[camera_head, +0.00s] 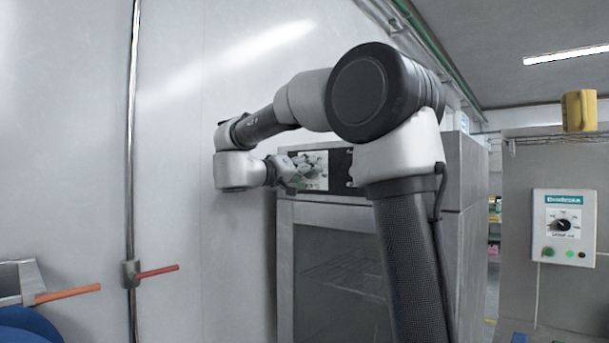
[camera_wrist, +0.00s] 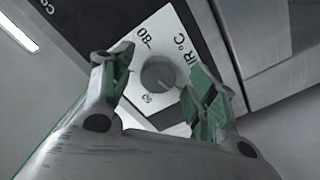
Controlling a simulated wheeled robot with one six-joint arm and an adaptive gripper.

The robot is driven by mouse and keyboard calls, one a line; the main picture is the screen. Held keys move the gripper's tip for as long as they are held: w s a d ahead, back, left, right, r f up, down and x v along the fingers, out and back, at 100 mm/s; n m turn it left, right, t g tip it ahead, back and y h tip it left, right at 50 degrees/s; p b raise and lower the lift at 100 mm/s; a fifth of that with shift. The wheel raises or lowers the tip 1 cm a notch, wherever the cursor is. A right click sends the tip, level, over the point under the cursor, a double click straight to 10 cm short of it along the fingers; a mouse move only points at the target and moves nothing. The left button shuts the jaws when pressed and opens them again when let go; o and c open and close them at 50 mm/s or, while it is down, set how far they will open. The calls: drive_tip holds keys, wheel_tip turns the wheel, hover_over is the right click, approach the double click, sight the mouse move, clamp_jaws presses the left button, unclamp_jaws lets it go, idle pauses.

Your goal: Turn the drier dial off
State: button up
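The drier dial (camera_wrist: 158,73) is a round grey knob on a white label plate (camera_wrist: 150,38) with "80", "50" and "°C" printed around it. In the wrist view it lies between the tips of my gripper (camera_wrist: 165,85), which is open with one finger on each side; I cannot tell whether either finger touches it. In the head view my gripper (camera_head: 289,174) is at the black control panel (camera_head: 338,163) on top of the grey drier cabinet (camera_head: 335,262). There the dial is hidden by the gripper and arm.
A white wall (camera_head: 240,60) stands close to the left of the drier. A pipe with a red-handled valve (camera_head: 157,271) runs down it. A separate control box (camera_head: 563,228) with a black knob hangs at the right, below a yellow container (camera_head: 579,110).

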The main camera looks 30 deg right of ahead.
drive_tip(key=v, duration=1.2)
idle(0.3)
